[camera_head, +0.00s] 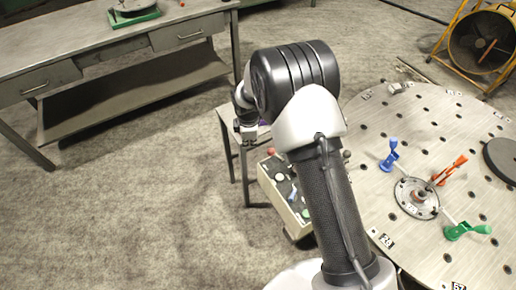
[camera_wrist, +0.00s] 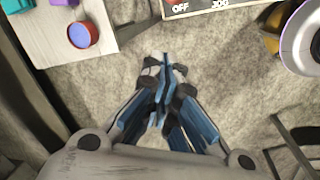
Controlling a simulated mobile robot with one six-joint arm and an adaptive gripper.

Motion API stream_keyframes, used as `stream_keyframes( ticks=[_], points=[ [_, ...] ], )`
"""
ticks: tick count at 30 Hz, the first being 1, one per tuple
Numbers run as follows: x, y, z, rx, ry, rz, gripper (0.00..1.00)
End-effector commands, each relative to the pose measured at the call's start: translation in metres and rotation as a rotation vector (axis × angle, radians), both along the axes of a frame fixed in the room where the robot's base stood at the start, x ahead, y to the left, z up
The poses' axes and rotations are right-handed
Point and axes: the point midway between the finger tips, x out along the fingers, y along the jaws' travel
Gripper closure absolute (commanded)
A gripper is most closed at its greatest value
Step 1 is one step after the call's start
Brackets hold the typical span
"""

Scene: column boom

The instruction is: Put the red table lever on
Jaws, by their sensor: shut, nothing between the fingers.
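In the head view, an orange-red lever (camera_head: 450,170) stands on the round, perforated table (camera_head: 390,215), near a hub disc with a blue lever (camera_head: 389,155) and a green lever (camera_head: 467,231). A control box (camera_head: 281,197) beside the table has a red knob (camera_head: 271,151); I cannot tell whether that is a lever. The wrist view shows part of a panel (camera_wrist: 215,8) marked OFF and JOG. My gripper (camera_wrist: 165,62) is shut and empty, with blue fingers, above the floor and apart from the panel. In the head view my arm partly hides the box and the table's left side.
A grey workbench (camera_head: 110,45) stands at upper left, and a yellow-framed fan (camera_head: 484,42) at upper right. Open floor (camera_head: 120,190) lies at left.

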Motion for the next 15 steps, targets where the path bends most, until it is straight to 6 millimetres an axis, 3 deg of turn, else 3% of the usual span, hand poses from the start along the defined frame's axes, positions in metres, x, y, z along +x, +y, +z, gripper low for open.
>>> stream_keyframes(
  ticks=[5,15],
  points=[
    [0.003,0.0,-0.023,-0.001,0.004,-0.001,1.0],
    [0.015,0.001,-0.095,-0.001,0.003,-0.002,1.0]
  ],
)
